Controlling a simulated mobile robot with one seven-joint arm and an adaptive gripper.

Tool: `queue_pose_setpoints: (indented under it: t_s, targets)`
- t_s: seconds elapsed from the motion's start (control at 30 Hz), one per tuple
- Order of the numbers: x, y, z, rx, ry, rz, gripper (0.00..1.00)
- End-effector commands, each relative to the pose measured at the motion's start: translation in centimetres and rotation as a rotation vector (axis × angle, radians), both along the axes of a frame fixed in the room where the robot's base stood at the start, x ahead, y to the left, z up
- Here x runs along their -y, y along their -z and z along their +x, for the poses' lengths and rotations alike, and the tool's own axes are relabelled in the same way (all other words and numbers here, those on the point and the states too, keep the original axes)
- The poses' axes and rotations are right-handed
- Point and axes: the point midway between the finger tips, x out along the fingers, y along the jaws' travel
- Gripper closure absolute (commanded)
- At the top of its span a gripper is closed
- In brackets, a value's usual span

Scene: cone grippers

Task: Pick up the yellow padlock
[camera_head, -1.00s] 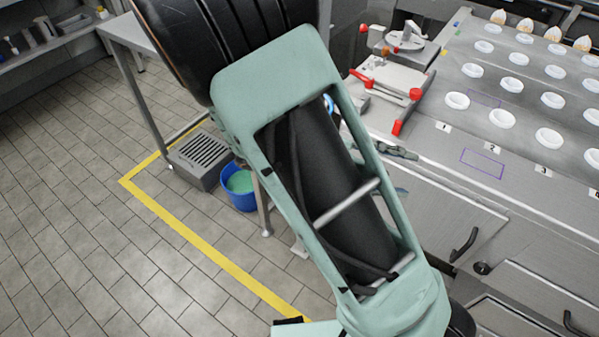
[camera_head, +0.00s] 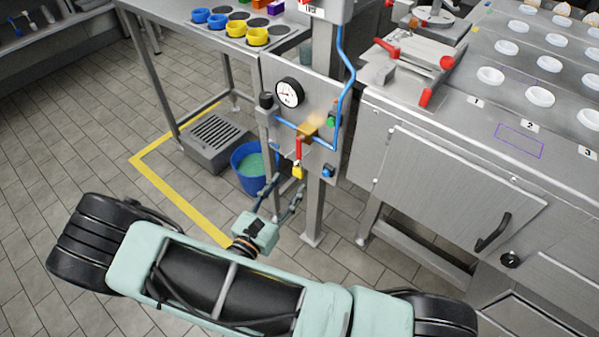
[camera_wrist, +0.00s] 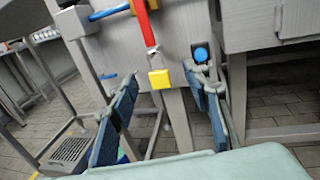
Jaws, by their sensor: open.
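The yellow padlock (camera_head: 298,171) hangs below a red lever (camera_head: 299,149) on the grey panel. In the wrist view the padlock (camera_wrist: 159,79) hangs under the red lever (camera_wrist: 144,22), between my two fingers in the picture. My gripper (camera_wrist: 168,85) is open and empty, with its dark blue finger pads on either side of the padlock's line of sight. In the head view my gripper (camera_head: 282,190) is just below and left of the padlock. The padlock's shackle is too small to make out clearly.
A blue knob (camera_head: 327,171) sits close to the padlock's right, with blue pipes and a gauge (camera_head: 289,93) on the panel. A blue bucket (camera_head: 246,165) and grey grated box (camera_head: 213,137) stand at left. A steel cabinet (camera_head: 440,190) is at right.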

Motion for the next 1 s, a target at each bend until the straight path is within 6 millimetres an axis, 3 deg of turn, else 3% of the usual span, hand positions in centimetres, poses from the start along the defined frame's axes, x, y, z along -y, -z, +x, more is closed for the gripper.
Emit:
queue_pose_setpoints:
  t_s: [0.1, 0.43, 0.7, 0.93, 1.0]
  targets:
    - [1.0, 0.1, 1.7, 0.001, 0.004, 0.0, 0.56]
    - [1.8, 0.3, 4.0, 0.001, 0.006, 0.003, 0.56]
    - [3.1, 0.4, 7.6, 0.002, 0.005, 0.001, 0.56]
    - [3.2, 0.3, 7.9, 0.001, 0.004, 0.003, 0.56]
    - [3.2, 0.3, 7.9, 0.001, 0.004, 0.003, 0.63]
